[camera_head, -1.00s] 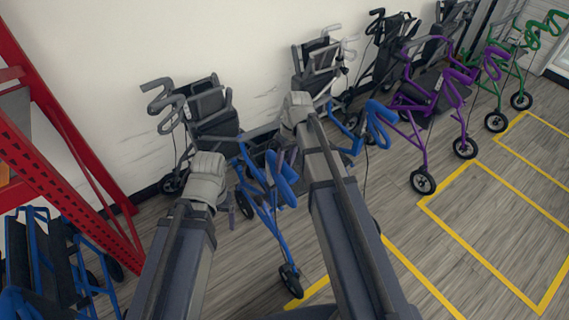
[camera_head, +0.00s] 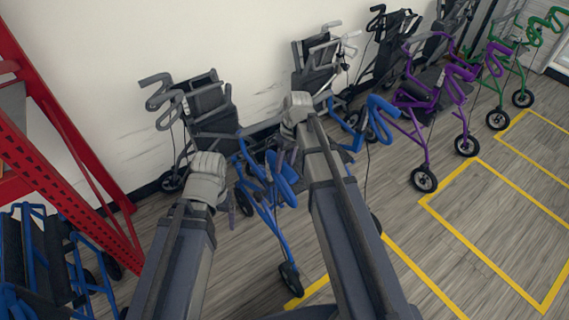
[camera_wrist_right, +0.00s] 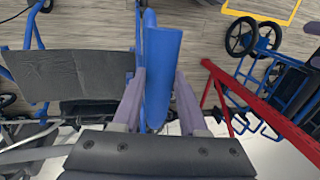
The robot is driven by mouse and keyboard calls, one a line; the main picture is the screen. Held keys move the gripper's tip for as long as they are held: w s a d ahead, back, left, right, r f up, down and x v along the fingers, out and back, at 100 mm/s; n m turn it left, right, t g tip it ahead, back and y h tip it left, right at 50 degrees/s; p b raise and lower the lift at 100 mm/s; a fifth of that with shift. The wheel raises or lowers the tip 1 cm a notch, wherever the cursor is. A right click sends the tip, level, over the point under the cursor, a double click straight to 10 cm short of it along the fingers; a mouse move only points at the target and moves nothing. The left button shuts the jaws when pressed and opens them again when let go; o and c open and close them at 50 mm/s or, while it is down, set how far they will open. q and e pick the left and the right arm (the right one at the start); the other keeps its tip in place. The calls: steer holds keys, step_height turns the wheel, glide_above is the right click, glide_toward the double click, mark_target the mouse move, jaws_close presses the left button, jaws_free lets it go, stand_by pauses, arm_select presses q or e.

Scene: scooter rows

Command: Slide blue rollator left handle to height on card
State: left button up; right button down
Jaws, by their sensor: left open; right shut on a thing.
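The blue rollator (camera_head: 264,215) stands between my two arms in the head view. One blue handle (camera_head: 285,182) is on its left side in the picture and the other handle (camera_head: 379,118) shows right of my right arm. My right gripper (camera_head: 287,160) is shut on the left-hand blue handle. In the right wrist view the blue handle (camera_wrist_right: 163,60) stands between the two purple-grey fingers of the right gripper (camera_wrist_right: 158,103). My left gripper (camera_head: 230,203) is open and empty, left of the blue frame; its fingers are largely hidden by its wrist. I see no card.
A red rack (camera_head: 68,130) stands at the left, with another blue rollator (camera_head: 62,255) below it. A grey rollator (camera_head: 205,110) stands behind by the wall. A purple rollator (camera_head: 430,100) and a green one (camera_head: 515,65) stand right. Yellow-marked floor (camera_head: 500,215) at right is clear.

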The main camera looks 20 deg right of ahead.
steer(key=shift+c, duration=2.2)
jaws_free()
steer(key=shift+r, duration=0.1)
step_height(320, 180, up, 8)
steer(key=d+p, duration=0.1)
steer(key=p, duration=0.6)
steer(key=shift+w+d+f+p, duration=0.25)
steer(key=shift+p, duration=0.1)
steer(key=s+a+h, duration=0.3)
steer(key=s+a, duration=0.9)
steer(key=s, duration=0.3)
steer(key=shift+f+t, duration=0.15)
steer(key=shift+t, duration=0.15)
